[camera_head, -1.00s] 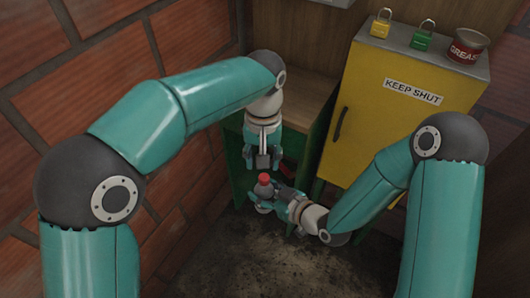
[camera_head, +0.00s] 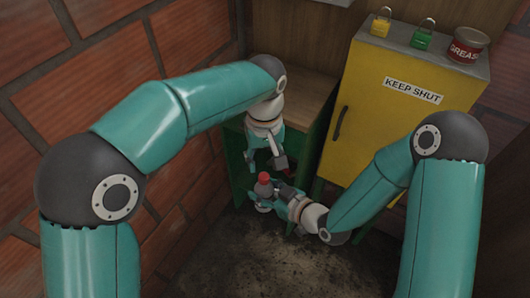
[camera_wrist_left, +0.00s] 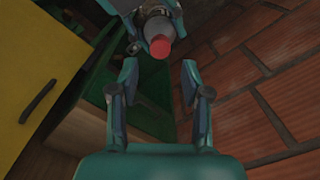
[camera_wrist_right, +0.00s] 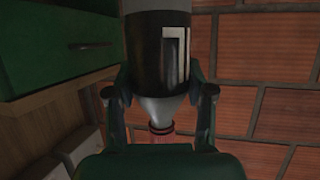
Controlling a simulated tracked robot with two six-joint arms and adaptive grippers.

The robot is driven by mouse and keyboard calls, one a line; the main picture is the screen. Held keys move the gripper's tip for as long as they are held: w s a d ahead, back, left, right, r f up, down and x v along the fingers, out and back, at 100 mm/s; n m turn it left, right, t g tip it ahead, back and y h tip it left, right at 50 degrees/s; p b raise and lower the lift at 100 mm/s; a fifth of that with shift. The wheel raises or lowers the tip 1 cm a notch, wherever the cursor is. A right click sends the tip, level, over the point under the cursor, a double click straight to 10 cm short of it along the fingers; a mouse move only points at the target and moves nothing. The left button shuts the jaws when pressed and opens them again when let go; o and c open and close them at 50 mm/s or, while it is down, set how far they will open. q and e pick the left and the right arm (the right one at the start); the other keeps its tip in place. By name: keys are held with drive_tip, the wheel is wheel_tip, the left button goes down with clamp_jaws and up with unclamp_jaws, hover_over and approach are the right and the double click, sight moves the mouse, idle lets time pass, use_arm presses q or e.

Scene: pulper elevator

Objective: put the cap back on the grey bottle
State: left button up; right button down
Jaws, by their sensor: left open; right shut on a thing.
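The grey bottle (camera_head: 263,191) is held upright in my right gripper (camera_head: 270,196). The right wrist view shows the fingers on both sides of the bottle (camera_wrist_right: 150,45), which has a dark band and a pale label. The red cap (camera_head: 264,177) sits on the bottle's neck; it also shows in the left wrist view (camera_wrist_left: 160,47) and, lower down, in the right wrist view (camera_wrist_right: 161,130). How tightly it is seated cannot be told. My left gripper (camera_head: 265,164) is open and empty just above the cap, its fingers spread apart in the left wrist view (camera_wrist_left: 160,78).
A yellow cabinet (camera_head: 385,120) marked KEEP SHUT stands at the right, with two padlocks and a grease tin (camera_head: 467,44) on top. A green bench with a wooden top (camera_head: 305,100) is behind the grippers. A brick wall (camera_head: 100,50) bounds the left. The floor in front is clear.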

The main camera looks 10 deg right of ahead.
sight(264, 176)
use_arm(q)
wheel_tip(264, 176, down, 6)
drive_tip(key=shift+r, duration=0.1)
idle(0.4)
clamp_jaws()
drive_tip(key=m, duration=1.1)
drive_tip(key=shift+m, duration=0.3)
drive_tip(key=shift+o, duration=0.3)
unclamp_jaws()
